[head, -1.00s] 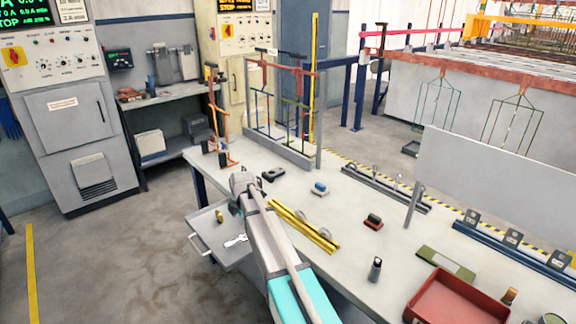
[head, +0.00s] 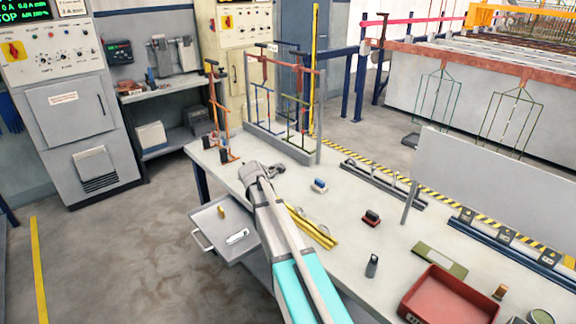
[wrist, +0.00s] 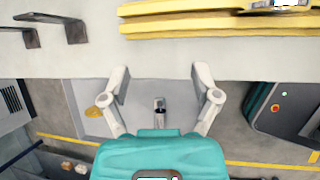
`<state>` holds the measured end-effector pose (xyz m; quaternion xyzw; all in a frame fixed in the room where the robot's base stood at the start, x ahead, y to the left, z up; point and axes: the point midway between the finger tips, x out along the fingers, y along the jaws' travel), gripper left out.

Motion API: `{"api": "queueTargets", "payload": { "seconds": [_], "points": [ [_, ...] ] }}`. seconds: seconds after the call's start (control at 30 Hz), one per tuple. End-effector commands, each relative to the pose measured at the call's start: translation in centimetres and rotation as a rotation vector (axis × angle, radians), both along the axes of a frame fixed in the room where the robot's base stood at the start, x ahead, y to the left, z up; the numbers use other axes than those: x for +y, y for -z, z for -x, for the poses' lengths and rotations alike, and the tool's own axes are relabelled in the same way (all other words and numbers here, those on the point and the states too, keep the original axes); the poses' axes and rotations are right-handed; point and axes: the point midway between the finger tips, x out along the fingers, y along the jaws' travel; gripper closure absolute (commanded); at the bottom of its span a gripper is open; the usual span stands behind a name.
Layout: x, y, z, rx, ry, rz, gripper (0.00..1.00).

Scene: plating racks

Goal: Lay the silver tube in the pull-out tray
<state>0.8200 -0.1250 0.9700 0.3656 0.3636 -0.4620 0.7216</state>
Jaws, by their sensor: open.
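A pale silver tube (head: 237,236) lies in the pull-out tray (head: 216,247), which sticks out from the left side of the workbench. In the wrist view a short silver piece with a dark end (wrist: 160,105) shows between the finger bases, apart from both fingers; it seems to be the same tube. A small brass piece (head: 221,211) lies in the tray beyond the tube. My gripper (head: 265,171) is above the bench edge near the tray. In the wrist view my gripper (wrist: 160,72) has its fingers spread wide with nothing between the tips.
Yellow bars (head: 312,228) lie on the bench beside my arm. An orange rack (head: 217,115) with black feet and a taller grey frame (head: 282,148) stand at the far end. A red bin (head: 450,297) is at the near right. Floor left of the tray is clear.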

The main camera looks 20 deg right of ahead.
Motion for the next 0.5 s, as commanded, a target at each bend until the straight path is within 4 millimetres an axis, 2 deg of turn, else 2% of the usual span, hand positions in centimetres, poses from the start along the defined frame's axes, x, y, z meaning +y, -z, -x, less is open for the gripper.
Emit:
{"api": "queueTargets", "payload": {
  "seconds": [0.5],
  "points": [
    [-3.7, -5.3, 0.7, -0.057, 0.004, 0.284, 0.20]
  ]
}}
